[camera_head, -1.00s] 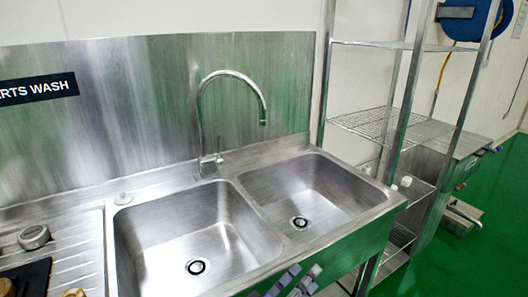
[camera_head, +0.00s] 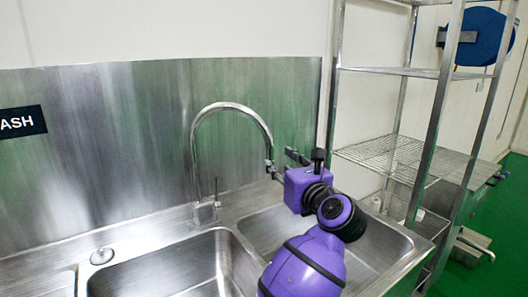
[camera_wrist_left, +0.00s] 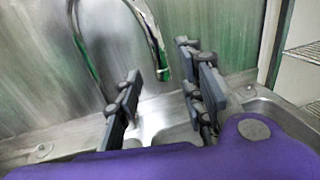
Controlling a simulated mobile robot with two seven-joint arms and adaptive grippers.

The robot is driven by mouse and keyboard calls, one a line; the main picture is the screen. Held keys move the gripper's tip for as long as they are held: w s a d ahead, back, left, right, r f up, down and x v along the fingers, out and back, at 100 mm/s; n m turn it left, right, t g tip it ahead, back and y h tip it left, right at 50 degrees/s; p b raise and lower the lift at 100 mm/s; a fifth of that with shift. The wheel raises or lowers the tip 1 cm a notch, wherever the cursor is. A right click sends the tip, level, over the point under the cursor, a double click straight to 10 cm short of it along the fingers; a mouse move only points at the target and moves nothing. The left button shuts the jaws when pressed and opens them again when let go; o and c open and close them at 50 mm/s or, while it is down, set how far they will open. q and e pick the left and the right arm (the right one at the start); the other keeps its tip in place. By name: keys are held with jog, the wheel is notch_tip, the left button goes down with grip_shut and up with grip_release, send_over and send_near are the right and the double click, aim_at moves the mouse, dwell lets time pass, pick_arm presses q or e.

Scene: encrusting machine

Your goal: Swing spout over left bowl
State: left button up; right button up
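The curved chrome spout (camera_head: 245,108) rises from the tap base (camera_head: 205,212) behind the sink. Its downturned end hangs toward the right bowl (camera_head: 262,232). The left bowl (camera_head: 172,268) lies at lower left, empty where it shows. My left gripper (camera_head: 282,163), on a purple arm, is at the spout's end. In the left wrist view the gripper (camera_wrist_left: 163,85) is open, with the spout's end (camera_wrist_left: 160,62) showing in the gap between its dark fingers. I cannot tell whether they touch it. My arm hides much of the right bowl. My right gripper is not in view.
A steel backsplash (camera_head: 110,150) stands close behind the tap. A wire shelf rack (camera_head: 395,152) stands to the right of the sink. A round cap (camera_head: 102,256) sits on the ledge at the left. Space above the left bowl is clear.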

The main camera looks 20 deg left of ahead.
aim_at(271, 156)
pick_arm(q)
jog(key=shift+w+a, duration=0.15)
jog(key=shift+w, duration=0.1)
jog(key=shift+w+a+r, duration=0.1)
jog(key=shift+w+a, duration=0.1)
jog(key=shift+w, duration=0.05)
jog(key=b+x, duration=0.1)
jog(key=x, duration=0.4)
jog(key=shift+w+a, duration=0.35)
jog(key=shift+r, duration=0.1)
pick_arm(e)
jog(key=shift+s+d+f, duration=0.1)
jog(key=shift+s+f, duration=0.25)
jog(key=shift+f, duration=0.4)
pick_arm(q)
jog(key=c, duration=0.8)
grip_shut()
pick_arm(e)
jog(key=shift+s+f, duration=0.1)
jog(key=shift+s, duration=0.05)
